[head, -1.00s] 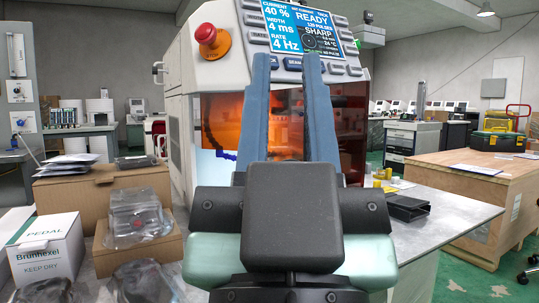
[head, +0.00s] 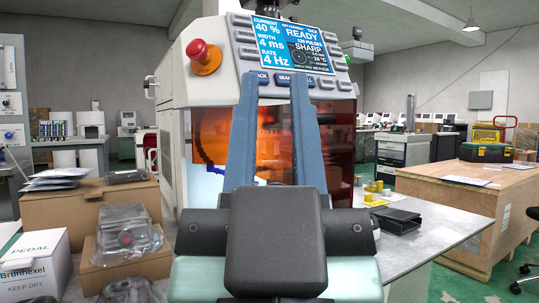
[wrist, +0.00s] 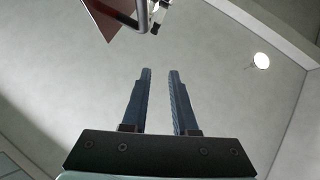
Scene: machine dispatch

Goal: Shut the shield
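The machine (head: 178,95) stands ahead in the head view, its amber see-through shield (head: 341,150) across the glowing work chamber. My gripper (head: 275,79) is in front of it and covers the middle of the shield and chamber. I cannot tell how far open the shield is. In the wrist view a dark red panel edge (wrist: 118,18) with a metal bar (wrist: 143,20) shows at the top, beyond my fingertips; it may be part of the shield. My gripper (wrist: 160,72) is open and empty, its two blue fingers parallel with a gap between them. No contact is visible.
A red stop button (head: 200,52) and a blue screen (head: 290,45) are on the machine's upper front. Cardboard boxes (head: 85,205) and a bagged part (head: 125,236) stand at left. A black tray (head: 396,219) lies on the bench at right. A wooden crate (head: 465,205) stands farther right.

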